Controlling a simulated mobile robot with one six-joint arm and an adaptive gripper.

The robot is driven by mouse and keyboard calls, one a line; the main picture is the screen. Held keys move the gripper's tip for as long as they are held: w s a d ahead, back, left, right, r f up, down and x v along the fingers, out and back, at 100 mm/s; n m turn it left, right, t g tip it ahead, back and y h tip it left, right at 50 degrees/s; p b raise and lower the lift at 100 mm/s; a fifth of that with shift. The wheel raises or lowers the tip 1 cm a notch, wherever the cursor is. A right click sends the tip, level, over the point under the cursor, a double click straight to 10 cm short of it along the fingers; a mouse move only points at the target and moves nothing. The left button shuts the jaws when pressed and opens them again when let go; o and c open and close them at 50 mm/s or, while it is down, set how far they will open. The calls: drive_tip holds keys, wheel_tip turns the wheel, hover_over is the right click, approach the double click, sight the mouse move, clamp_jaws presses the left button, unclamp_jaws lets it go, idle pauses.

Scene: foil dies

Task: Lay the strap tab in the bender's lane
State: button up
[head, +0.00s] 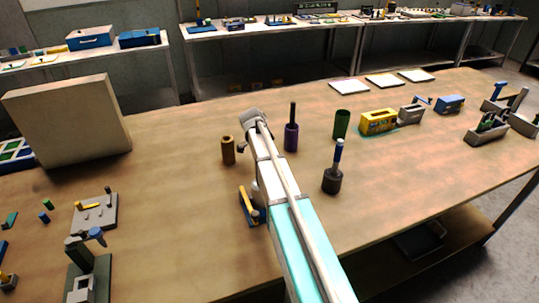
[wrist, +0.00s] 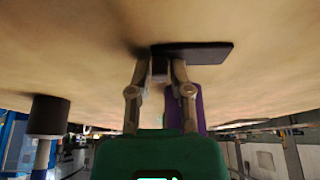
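My gripper (wrist: 164,68) is low over the table, its fingers drawn in on a small dark block that joins a flat dark plate (wrist: 208,52). This plate looks like the strap tab; it points right in the wrist view, and whether it touches the table is unclear. In the head view my gripper (head: 252,118) is at the far end of my arm, with its fingertips and the plate mostly hidden. The bender is not certain: a dark grey fixture with a blue part (head: 90,268) at the lower left may be it. A yellow-and-blue piece (head: 248,208) is partly hidden by my arm.
A brown cylinder (head: 228,151) stands left of my gripper, a purple holder (head: 291,138) right of it. A dark holder with a blue-handled tool (head: 332,181) and a green cup (head: 341,124) are further right. A grey pegged plate (head: 95,216) lies left. The front middle table is clear.

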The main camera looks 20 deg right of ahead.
clamp_jaws()
drive_tip(key=shift+r, duration=0.15)
drive_tip(key=shift+r+p, duration=0.95)
drive_tip(key=shift+p, duration=0.2)
drive_tip(key=s+a+r+p, duration=0.2)
drive_tip(key=s+r+p, duration=0.3)
drive_tip(key=s, duration=0.1)
drive_tip(key=s+a+r+p, duration=0.3)
drive_tip(key=s+r+p, duration=0.2)
drive_tip(key=s, duration=0.2)
drive_tip(key=shift+a+r+p, duration=0.3)
drive_tip(key=shift+r+p, duration=0.05)
drive_tip(key=shift+r, duration=0.05)
drive_tip(key=shift+w+r, duration=0.1)
drive_tip(key=shift+r, duration=0.05)
